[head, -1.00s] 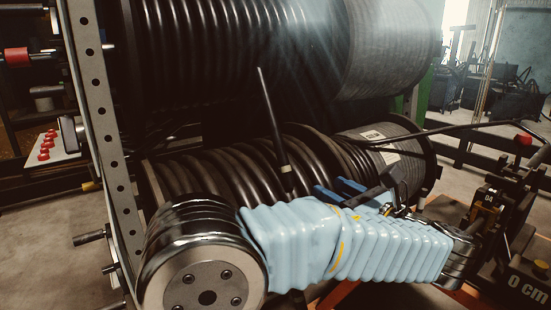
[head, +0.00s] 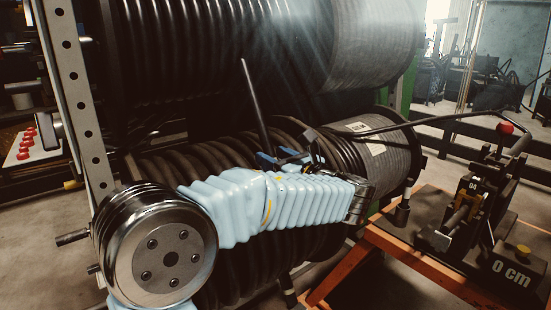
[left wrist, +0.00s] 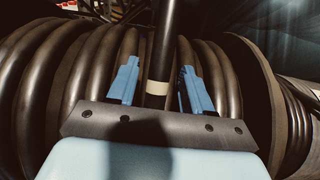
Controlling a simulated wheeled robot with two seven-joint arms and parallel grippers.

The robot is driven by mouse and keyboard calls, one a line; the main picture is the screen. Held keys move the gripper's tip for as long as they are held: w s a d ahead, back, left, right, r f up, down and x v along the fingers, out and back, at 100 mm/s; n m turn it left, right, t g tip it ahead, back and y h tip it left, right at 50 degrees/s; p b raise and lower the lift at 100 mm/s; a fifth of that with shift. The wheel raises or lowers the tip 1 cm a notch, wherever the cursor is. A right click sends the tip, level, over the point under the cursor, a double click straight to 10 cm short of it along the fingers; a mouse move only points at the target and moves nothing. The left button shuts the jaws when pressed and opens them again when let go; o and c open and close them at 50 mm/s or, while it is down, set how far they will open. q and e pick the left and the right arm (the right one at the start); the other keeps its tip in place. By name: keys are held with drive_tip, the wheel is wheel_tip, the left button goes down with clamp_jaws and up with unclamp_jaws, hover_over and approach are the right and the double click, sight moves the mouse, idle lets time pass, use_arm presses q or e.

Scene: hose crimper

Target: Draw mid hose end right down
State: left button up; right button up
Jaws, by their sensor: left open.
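A black hose end (head: 252,95) stands up, slightly tilted, in front of the lower reel (head: 165,165). In the left wrist view the hose (left wrist: 161,50) runs between my blue fingers and carries a cream band (left wrist: 157,88). My left gripper (head: 279,157) is at the hose's lower visible part, partly hidden by its own wrist. In the left wrist view the left gripper (left wrist: 158,84) is open, one finger on each side of the hose, with gaps visible. My right gripper is out of view.
A crimper (head: 475,205) with a red-knobbed lever stands on an orange-framed bench (head: 390,245) at right, marked "0 cm". Another hose (head: 440,121) runs from the reel towards it. An upper reel (head: 220,50) hangs above. A perforated upright (head: 75,90) stands at left.

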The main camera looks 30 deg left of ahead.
use_arm(q)
clamp_jaws()
idle(0.3)
drive_tip(key=shift+s+d+f, duration=0.15)
drive_tip(key=shift+d+f, duration=0.2)
drive_tip(key=shift+f, duration=0.45)
drive_tip(key=shift+s+d+f, duration=0.15)
drive_tip(key=shift+d+f, duration=0.2)
drive_tip(key=shift+f, duration=0.4)
drive_tip(key=shift+c, duration=0.7)
unclamp_jaws()
drive_tip(key=shift+o, duration=0.7)
drive_tip(key=shift+r, duration=0.15)
